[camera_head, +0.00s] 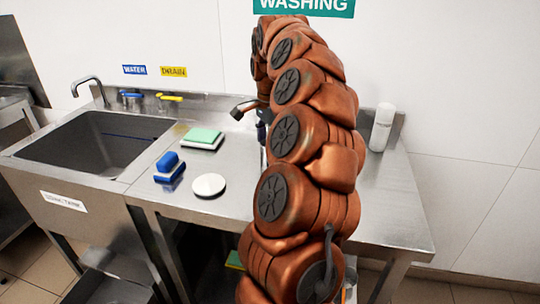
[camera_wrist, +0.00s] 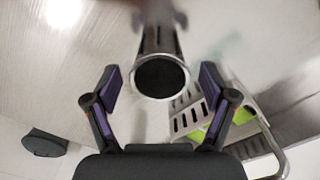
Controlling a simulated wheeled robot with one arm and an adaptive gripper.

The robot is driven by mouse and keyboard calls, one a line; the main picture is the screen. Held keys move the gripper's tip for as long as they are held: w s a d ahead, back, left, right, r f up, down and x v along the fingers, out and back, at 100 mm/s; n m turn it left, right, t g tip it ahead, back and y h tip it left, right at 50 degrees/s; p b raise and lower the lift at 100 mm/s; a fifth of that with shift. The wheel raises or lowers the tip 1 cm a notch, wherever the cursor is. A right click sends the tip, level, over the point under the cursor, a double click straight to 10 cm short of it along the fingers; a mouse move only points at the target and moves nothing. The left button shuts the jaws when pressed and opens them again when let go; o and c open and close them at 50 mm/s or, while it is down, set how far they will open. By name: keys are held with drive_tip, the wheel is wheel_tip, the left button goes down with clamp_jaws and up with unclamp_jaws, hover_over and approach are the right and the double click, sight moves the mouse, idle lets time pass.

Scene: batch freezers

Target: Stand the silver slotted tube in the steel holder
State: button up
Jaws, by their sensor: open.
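In the wrist view a silver tube (camera_wrist: 160,38) with a round dark end stands between the two fingers of my gripper (camera_wrist: 159,73). The fingers are open, with a gap on either side of the tube. In the head view my arm hides the tube, the slotted piece and most of my gripper.
A steel counter (camera_head: 230,215) has a sink (camera_head: 95,143) at left. On it are a green-topped sponge (camera_head: 203,136), a blue brush (camera_head: 169,166), a white round disc (camera_head: 209,184) and a white bottle (camera_head: 382,127). Bare counter shows right of my arm.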

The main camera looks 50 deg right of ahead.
sight(264, 164)
drive_tip(key=shift+a+f, duration=0.1)
drive_tip(key=shift+f, duration=1.45)
drive_tip(key=c, duration=1.4)
drive_tip(key=shift+c, duration=0.2)
drive_tip(key=shift+w+r, duration=0.1)
drive_tip(key=shift+r, duration=0.05)
